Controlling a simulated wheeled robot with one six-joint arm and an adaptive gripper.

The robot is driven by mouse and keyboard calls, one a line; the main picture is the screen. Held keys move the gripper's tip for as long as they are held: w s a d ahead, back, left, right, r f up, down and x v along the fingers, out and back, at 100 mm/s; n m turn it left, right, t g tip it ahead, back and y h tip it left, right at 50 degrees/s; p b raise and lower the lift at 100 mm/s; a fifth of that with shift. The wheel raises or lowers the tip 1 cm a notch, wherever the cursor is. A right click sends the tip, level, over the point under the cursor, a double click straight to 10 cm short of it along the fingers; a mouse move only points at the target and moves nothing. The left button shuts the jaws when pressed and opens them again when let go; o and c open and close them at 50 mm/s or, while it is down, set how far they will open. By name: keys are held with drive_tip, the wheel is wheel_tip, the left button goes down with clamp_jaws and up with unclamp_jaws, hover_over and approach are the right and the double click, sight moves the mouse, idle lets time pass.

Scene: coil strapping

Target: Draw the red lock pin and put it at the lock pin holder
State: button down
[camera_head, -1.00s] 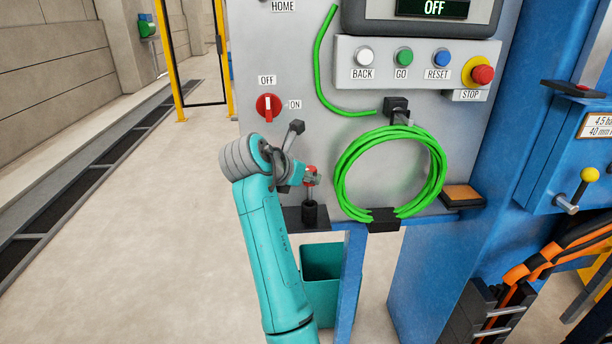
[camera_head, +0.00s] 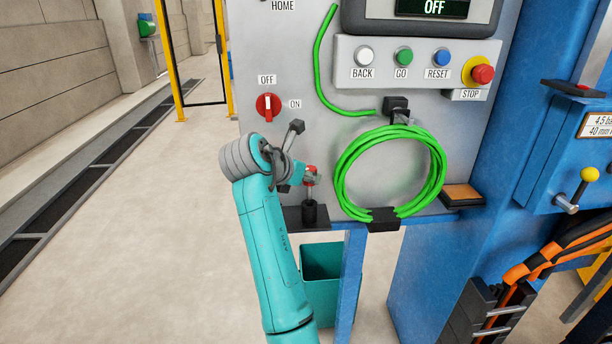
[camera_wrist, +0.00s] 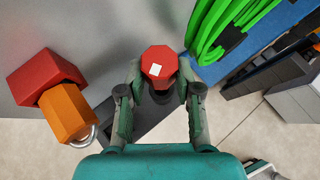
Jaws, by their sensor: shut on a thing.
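The red lock pin (camera_wrist: 160,62) has a red many-sided head with a white square on top, seen from above in the wrist view. My gripper (camera_wrist: 160,93) is shut on it, one finger on each side, just below the head. In the head view the red head (camera_head: 310,169) stands upright above a black cylindrical holder (camera_head: 309,214) on a dark shelf.
A grey panel with a red OFF/ON switch (camera_head: 268,106) stands behind. A green hose coil (camera_head: 345,165) hangs to the right of my gripper. A red block (camera_wrist: 45,75) and an orange block (camera_wrist: 69,112) with a metal ring are at left in the wrist view. A teal bin (camera_head: 320,285) is below.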

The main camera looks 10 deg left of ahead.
sight(308, 197)
drive_tip(key=shift+f, duration=3)
drive_tip(key=c, duration=0.7)
unclamp_jaws()
drive_tip(key=v, duration=1.2)
